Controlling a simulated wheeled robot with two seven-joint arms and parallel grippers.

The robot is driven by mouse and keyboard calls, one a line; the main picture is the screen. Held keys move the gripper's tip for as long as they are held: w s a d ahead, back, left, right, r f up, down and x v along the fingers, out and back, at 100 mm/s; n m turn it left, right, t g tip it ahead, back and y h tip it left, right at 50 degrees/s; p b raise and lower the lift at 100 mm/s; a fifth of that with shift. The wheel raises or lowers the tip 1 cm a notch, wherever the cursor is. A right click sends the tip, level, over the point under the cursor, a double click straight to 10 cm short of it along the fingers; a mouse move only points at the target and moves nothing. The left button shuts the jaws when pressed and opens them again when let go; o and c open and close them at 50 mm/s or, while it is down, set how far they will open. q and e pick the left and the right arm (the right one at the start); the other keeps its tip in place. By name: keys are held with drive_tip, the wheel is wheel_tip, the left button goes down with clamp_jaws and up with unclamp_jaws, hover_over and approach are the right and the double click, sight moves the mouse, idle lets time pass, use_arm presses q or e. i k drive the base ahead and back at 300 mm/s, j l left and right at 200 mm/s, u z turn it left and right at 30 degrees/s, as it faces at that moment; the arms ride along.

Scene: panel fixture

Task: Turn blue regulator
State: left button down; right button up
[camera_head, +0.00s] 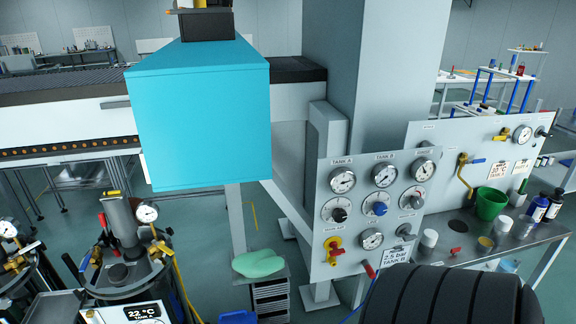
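A pale upright panel (322,222) stands right of centre, with gauges in its top row and round dials with knobs below. The blue regulator (379,208) is the blue knob on a white dial in the middle of that row. It sits below the gauge labelled TANK B (384,175). A tag reading 2.5 bar TANK B (396,257) hangs low on the panel. Neither gripper shows, and nothing touches the blue knob.
A large black ribbed shape (445,297) fills the bottom right, close below the panel. A red and yellow valve (333,248) and another gauge (371,239) sit lower on the panel. A teal box (205,120) blocks the upper left. A bench (480,245) holds a green cup (490,204) and bottles.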

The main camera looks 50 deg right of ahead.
sight(380, 209)
drive_tip(key=z, duration=2.25)
